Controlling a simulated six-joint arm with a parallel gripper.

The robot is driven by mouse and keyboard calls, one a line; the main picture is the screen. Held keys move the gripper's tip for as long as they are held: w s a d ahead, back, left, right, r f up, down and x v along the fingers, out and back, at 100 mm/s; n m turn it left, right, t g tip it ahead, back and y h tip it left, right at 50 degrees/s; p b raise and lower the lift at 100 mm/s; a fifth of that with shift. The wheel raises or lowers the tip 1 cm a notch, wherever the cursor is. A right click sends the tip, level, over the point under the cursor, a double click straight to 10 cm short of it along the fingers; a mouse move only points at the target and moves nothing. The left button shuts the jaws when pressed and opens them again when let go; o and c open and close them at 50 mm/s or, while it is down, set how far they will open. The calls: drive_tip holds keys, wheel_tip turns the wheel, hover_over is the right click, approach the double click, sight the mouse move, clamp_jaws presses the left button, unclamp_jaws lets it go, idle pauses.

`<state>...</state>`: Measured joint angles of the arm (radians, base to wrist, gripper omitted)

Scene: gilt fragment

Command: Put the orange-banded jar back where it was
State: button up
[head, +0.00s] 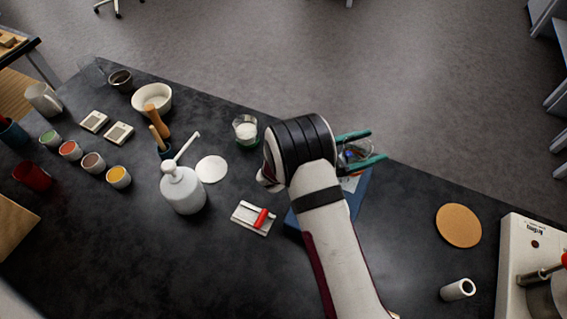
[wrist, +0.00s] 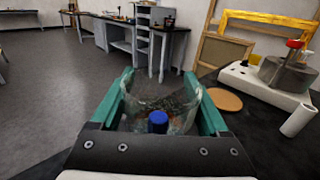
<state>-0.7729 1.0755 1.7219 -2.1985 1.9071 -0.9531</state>
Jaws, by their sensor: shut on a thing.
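My gripper (head: 362,148) has green fingers and is shut on a clear glass jar (head: 354,152), held over the far edge of the dark bench, above or beside a blue flat item (head: 358,196). In the wrist view the jar (wrist: 184,121) sits between the two fingers (wrist: 160,103), with dark thin bits and a blue-topped thing showing in or at it. A trace of orange shows low on the glass, but a full band cannot be made out. Another glass jar (head: 245,125) with white contents and a green base stands on the bench left of my gripper.
A white disc (head: 211,169), a white pump bottle (head: 183,190) and a small tray with a red item (head: 254,218) lie to the left. A cork disc (head: 459,225), a white tube (head: 458,290) and a white machine (head: 530,255) are right. Bench between blue item and cork is clear.

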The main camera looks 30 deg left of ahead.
drive_tip(key=a+n+t+y, duration=0.1)
drive_tip(key=a+y, duration=0.1)
drive_tip(key=a, duration=0.1)
drive_tip(key=a+n+t+y, duration=0.1)
drive_tip(key=a+n+y, duration=0.1)
drive_tip(key=a, duration=0.1)
drive_tip(key=w+a+n+t+y, duration=0.1)
drive_tip(key=a, duration=0.3)
drive_tip(key=shift+w+t+y, duration=0.1)
drive_tip(key=shift+t+y, duration=0.3)
drive_tip(key=s+a+f+n+t+y, duration=0.1)
drive_tip(key=s+a+n+y, duration=0.1)
drive_tip(key=a+n+y, duration=0.6)
drive_tip(key=a+f+m, duration=0.1)
drive_tip(key=f, duration=0.1)
drive_tip(key=a+f+m, duration=0.1)
drive_tip(key=f, duration=0.2)
drive_tip(key=a+f+m+h, duration=0.1)
drive_tip(key=f, duration=0.2)
drive_tip(key=shift+s+f, duration=0.1)
drive_tip(key=o, duration=1.5)
drive_tip(key=shift+f, duration=0.1)
